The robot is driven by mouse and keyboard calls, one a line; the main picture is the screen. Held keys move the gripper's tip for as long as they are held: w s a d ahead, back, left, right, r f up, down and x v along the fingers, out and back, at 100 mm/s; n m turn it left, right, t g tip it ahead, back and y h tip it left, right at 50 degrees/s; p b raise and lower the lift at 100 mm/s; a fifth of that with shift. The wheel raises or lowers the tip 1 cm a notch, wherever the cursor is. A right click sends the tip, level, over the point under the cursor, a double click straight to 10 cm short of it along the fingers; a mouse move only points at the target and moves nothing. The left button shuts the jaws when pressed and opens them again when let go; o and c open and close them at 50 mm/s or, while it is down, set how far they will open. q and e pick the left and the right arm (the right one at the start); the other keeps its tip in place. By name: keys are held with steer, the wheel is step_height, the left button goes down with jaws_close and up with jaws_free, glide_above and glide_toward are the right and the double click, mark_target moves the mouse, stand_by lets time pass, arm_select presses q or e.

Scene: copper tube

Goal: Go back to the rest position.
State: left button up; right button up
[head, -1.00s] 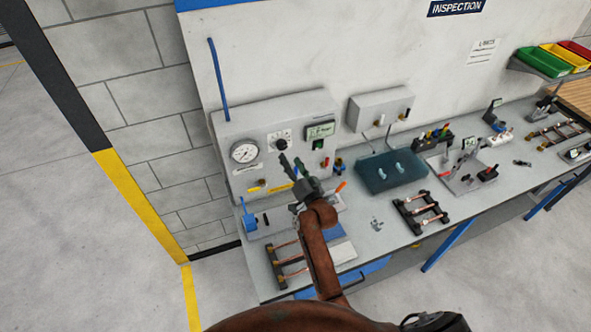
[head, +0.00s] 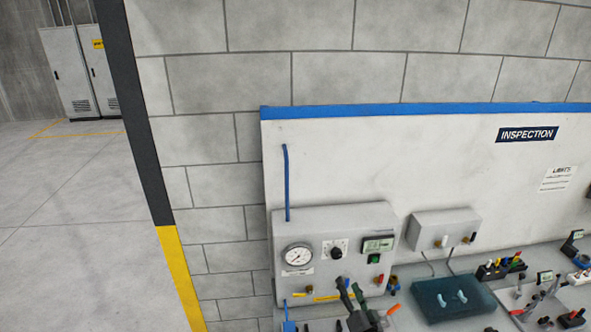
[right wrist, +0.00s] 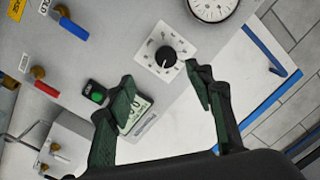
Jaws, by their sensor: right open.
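My right gripper (head: 349,286) is at the bottom of the head view, in front of the grey gauge panel (head: 383,214). Its dark fingers are apart with nothing between them. In the right wrist view the fingers (right wrist: 160,77) frame the panel's black knob (right wrist: 165,55), apart from it. A display (right wrist: 139,112) is partly hidden behind one finger, and a green button (right wrist: 96,95) is beside that finger. My left gripper is not in view.
A round gauge (head: 298,256) and small valves sit on the panel. To the right are a grey wall box (head: 444,226), a dark teal tray (head: 428,307) and several tools on the bench. Open floor (head: 70,230) lies to the left.

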steer(key=s+d+f+n+g, duration=0.2)
steer(key=s+d+f+g, duration=0.1)
steer(key=s+f, duration=0.4)
steer(key=s+d+f+n+g, duration=0.25)
steer(key=s+f, duration=0.25)
steer(key=s, duration=0.4)
steer(key=s+d+f+n+g+h, duration=0.1)
steer(key=s+d+f+g, duration=0.15)
steer(key=s, duration=0.65)
steer(key=s+d+f+g+h, duration=0.1)
steer(key=s+g, duration=0.2)
steer(key=s, duration=0.6)
steer(key=s+d+f+n+g+h, duration=0.1)
steer(key=s+d+f+g, duration=0.15)
steer(key=s, duration=0.65)
step_height(320, 180, down, 38)
steer(key=a+f+g+y+b, duration=0.1)
steer(key=a+g+b, duration=0.1)
steer(key=b, duration=0.9)
steer(key=s+f+b, duration=0.3)
steer(key=s+f, duration=0.4)
steer(key=f, duration=0.3)
steer(key=s+f+n+g+b, duration=0.1)
steer(key=s+f+b, duration=0.3)
steer(key=s+f, duration=0.3)
steer(key=s+f+b, duration=0.3)
steer(key=s+f, duration=0.4)
steer(key=f, duration=0.5)
steer(key=shift+f+b, duration=0.3)
